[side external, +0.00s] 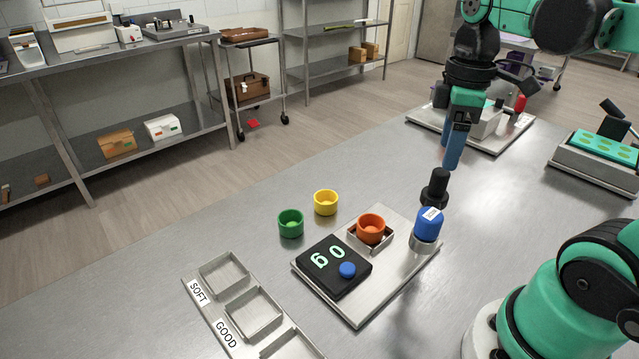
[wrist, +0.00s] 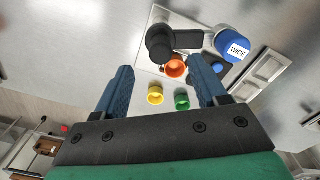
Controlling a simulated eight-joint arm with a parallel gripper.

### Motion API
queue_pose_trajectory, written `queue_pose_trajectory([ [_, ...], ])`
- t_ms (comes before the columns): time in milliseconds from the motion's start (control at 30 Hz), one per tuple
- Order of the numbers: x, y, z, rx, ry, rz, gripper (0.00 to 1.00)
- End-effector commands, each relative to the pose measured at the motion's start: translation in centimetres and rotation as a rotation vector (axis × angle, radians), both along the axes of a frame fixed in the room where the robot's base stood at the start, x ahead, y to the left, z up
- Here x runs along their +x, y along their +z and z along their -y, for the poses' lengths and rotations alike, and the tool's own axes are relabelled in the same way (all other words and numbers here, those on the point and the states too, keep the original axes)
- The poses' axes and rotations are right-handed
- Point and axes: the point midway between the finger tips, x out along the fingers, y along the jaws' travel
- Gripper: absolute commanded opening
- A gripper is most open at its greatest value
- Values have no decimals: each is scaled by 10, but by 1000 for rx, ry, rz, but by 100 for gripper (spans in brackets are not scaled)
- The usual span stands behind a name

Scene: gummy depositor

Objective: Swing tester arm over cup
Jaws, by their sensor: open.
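The tester is a metal plate (side external: 360,308) with a blue-topped post (side external: 428,223) at its right end. The tester arm ends in a black knob (side external: 435,188), behind the post and off to the right of the orange cup (side external: 370,228). In the wrist view the dark arm (wrist: 190,39) runs from near the blue top (wrist: 231,41) to the knob (wrist: 159,41). The orange cup sits in a square holder on the plate. My gripper (side external: 453,160) points down, open and empty, above the knob and apart from it. Its fingers show in the wrist view (wrist: 160,70).
Trays labelled SOFT and GOOD (side external: 253,310) lie front left. A teal mold (side external: 606,146) sits far right.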

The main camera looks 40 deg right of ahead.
Motion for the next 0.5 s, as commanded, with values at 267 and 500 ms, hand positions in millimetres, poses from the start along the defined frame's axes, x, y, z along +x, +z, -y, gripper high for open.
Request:
queue_pose_trajectory([
  [267,0,-32,0,0,4,-1,65],
  [500,0,-51,0,0,3,0,65],
])
